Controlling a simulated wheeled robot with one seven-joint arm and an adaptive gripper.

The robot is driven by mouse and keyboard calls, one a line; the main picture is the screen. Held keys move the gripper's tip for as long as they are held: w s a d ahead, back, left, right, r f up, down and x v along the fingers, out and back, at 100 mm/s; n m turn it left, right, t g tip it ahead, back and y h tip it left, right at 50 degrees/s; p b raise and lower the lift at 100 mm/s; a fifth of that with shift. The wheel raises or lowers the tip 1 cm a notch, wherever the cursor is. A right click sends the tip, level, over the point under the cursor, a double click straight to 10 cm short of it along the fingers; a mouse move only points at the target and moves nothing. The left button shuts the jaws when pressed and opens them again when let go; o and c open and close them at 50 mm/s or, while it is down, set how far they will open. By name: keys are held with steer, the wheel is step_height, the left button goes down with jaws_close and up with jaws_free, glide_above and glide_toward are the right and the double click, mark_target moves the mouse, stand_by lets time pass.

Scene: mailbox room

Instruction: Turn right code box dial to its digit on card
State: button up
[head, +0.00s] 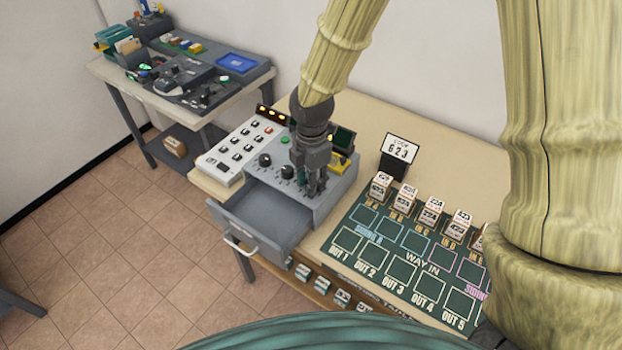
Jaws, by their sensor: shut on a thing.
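The grey code box (342,190) stands on the near table, its drawer (262,215) pulled open. Two dark dials show on its top, the left dial (265,160) and the middle dial (287,172). My gripper (316,190) points down over the right end of the dial row and is shut on the right dial, which its fingers hide. The dial's pointer and digits cannot be read. The card (400,149) stands on a dark holder right of the box and appears to read 623.
A white keypad panel (232,155) lies left of the box. A dark green board (385,262) with marked squares and several lettered blocks (430,213) lies to the right. A second table (110,72) with devices stands at the back left. The open drawer juts over the tiled floor.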

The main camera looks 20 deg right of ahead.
steer(key=m+p, duration=0.2)
steer(key=m, duration=0.3)
steer(key=shift+m, duration=0.4)
steer(key=m+p, duration=0.1)
steer(key=m, duration=0.5)
steer(key=m+p, duration=0.1)
steer(key=m, duration=0.5)
steer(key=shift+m, duration=0.3)
steer(key=m+p, duration=0.1)
steer(key=m, duration=0.4)
steer(key=o, duration=1.1)
steer(key=shift+c, duration=0.2)
